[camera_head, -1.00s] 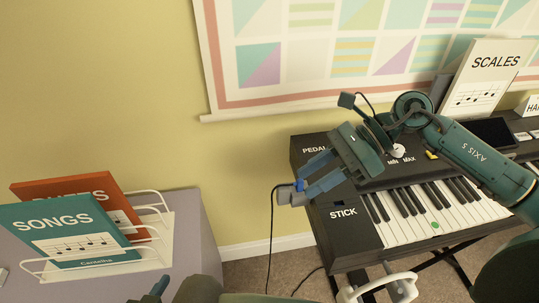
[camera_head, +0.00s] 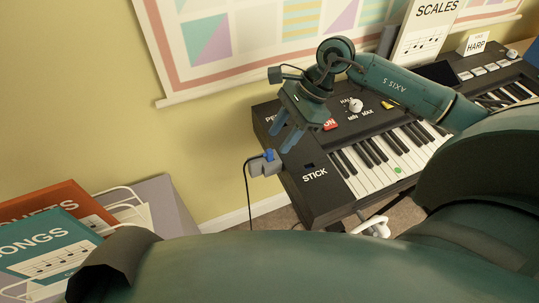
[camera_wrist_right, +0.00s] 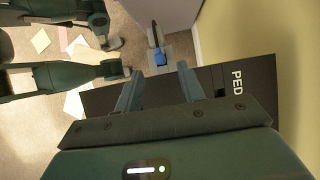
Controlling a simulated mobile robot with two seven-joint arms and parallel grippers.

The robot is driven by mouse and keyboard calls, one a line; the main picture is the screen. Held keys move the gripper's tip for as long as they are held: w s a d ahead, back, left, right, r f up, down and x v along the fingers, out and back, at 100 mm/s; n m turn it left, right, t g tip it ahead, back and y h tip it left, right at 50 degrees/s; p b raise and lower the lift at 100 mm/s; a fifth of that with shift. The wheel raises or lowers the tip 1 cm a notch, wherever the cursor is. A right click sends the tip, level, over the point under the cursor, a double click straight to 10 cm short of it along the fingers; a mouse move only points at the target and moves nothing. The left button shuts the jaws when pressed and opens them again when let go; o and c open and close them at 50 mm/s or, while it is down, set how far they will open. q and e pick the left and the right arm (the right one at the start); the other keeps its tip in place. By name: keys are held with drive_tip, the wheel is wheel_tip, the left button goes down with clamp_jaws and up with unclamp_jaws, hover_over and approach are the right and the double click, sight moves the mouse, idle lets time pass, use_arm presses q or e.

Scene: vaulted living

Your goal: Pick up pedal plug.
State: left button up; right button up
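The pedal plug (camera_head: 269,155) shows as a small blue piece on a grey block at the keyboard's left end, with a black cable hanging below. In the right wrist view the blue plug (camera_wrist_right: 160,57) lies just beyond my fingertips, roughly centred between them. My right gripper (camera_head: 284,146) is open and empty, its fingers pointing down toward the plug. In the right wrist view the gripper (camera_wrist_right: 155,75) shows a wide gap between its fingers. I cannot tell the exact height between fingers and plug. My left gripper does not show; a large arm link of mine fills the foreground.
The black keyboard (camera_head: 318,196) has labels, knobs and a red button (camera_head: 330,124) near my right fingers. A rack with a teal songs book (camera_head: 45,250) and an orange book (camera_head: 62,205) stands at lower left. The yellow wall (camera_head: 80,90) is close behind.

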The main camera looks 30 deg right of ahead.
sight(271, 150)
drive_tip(key=x, duration=0.4)
drive_tip(key=shift+a+f+p, duration=0.15)
drive_tip(key=shift+a+p, duration=0.05)
drive_tip(key=shift+p, duration=0.1)
drive_tip(key=shift+c, duration=0.2)
clamp_jaws()
